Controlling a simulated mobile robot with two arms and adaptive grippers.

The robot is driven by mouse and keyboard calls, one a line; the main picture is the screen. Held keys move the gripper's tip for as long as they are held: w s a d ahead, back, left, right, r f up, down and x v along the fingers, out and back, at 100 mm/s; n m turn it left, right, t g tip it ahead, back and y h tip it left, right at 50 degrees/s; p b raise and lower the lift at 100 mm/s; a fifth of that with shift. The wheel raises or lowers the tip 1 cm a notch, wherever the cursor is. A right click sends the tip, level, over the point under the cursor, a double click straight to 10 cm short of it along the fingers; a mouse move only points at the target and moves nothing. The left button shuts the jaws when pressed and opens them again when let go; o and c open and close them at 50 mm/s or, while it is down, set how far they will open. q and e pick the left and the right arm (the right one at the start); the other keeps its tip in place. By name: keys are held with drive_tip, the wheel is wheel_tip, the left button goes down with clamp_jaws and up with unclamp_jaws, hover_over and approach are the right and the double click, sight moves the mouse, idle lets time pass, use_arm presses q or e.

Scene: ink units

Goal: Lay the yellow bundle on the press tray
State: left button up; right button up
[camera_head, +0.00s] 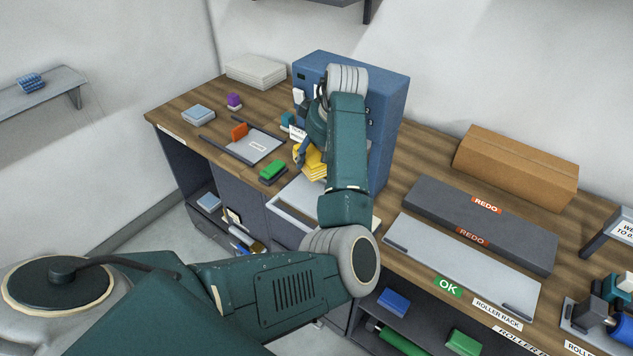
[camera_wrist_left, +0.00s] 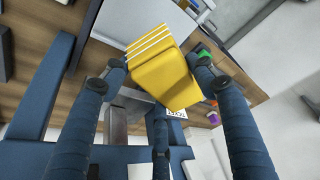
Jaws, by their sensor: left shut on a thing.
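The yellow bundle (camera_head: 313,163) is a block with pale stripes along one end. My forearm hides much of the tray and press. Whether the bundle touches the tray, I cannot tell. My right gripper is not in view.
A green block (camera_head: 272,170) lies left of the tray. Beyond it are a grey plate (camera_head: 262,148) between dark rails and an orange block (camera_head: 240,132). Right of the press are a dark REDO rack (camera_head: 450,205), a grey OK tray (camera_head: 440,250) and a cardboard box (camera_head: 515,168).

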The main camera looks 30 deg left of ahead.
use_arm(q)
drive_tip(key=p, duration=0.1)
hover_over(314, 194)
drive_tip(key=d, duration=0.1)
wheel_tip(314, 194, down, 6)
drive_tip(key=shift+d, duration=0.1)
drive_tip(key=shift+s+f, duration=0.25)
drive_tip(key=shift+f, duration=0.3)
wheel_tip(314, 194, down, 4)
drive_tip(key=shift+w+p, duration=0.1)
drive_tip(key=shift+p, duration=0.35)
drive_tip(key=shift+f, duration=0.1)
drive_tip(key=shift+d+f, duration=0.1)
drive_tip(key=shift+f, duration=0.25)
drive_tip(key=o, duration=1.1)
drive_tip(key=shift+s, duration=0.25)
drive_tip(key=shift+o, duration=0.7)
drive_tip(key=shift+w+f, duration=0.15)
drive_tip(key=shift+r, duration=0.2)
